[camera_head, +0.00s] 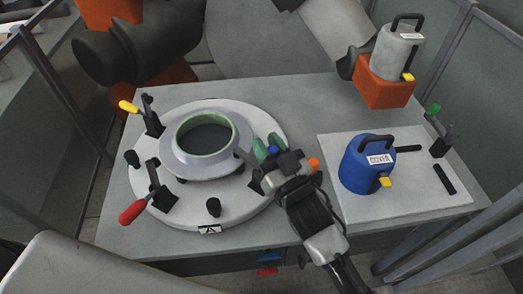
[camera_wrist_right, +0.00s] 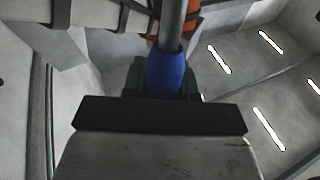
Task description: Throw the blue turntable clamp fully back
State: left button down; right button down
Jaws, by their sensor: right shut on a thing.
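The round white turntable (camera_head: 225,205) lies on the grey table with a green-rimmed ring mould (camera_head: 205,135) at its middle. My right gripper (camera_head: 268,155) is at the turntable's right edge, shut on the blue clamp handle (camera_head: 273,150). In the right wrist view the blue handle (camera_wrist_right: 168,72) sits between the fingers, with a grey metal rod running up from it. A clamp with a yellow handle (camera_head: 128,106) and one with a red handle (camera_head: 132,212) stand on the turntable's left side. My left gripper is not visible.
A blue canister (camera_head: 360,165) with a black handle stands on a white board (camera_head: 420,190) at the right. A green-handled clamp (camera_head: 434,110) is at that board's far edge. A grey canister in an orange holder (camera_head: 385,92) stands at the back right.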

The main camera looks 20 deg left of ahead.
jog(key=d+t+b, duration=0.1)
jog(key=b, duration=0.1)
jog(key=d+f+m+t+y+b, duration=0.1)
jog(key=b, duration=0.1)
jog(key=shift+s+m, duration=0.3)
jog(key=shift+s, duration=0.1)
jog(key=shift+s+d+m+t+y+b, duration=0.15)
jog(key=shift+d+m+t+y+b, duration=0.2)
jog(key=shift+t+b, duration=0.45)
jog(key=c, duration=0.9)
grip_release()
jog(key=shift+o, duration=0.2)
jog(key=shift+d, duration=0.1)
jog(key=b+v, duration=0.1)
jog(key=v, duration=0.6)
jog(key=shift+s+b, duration=0.2)
jog(key=shift+b, duration=0.1)
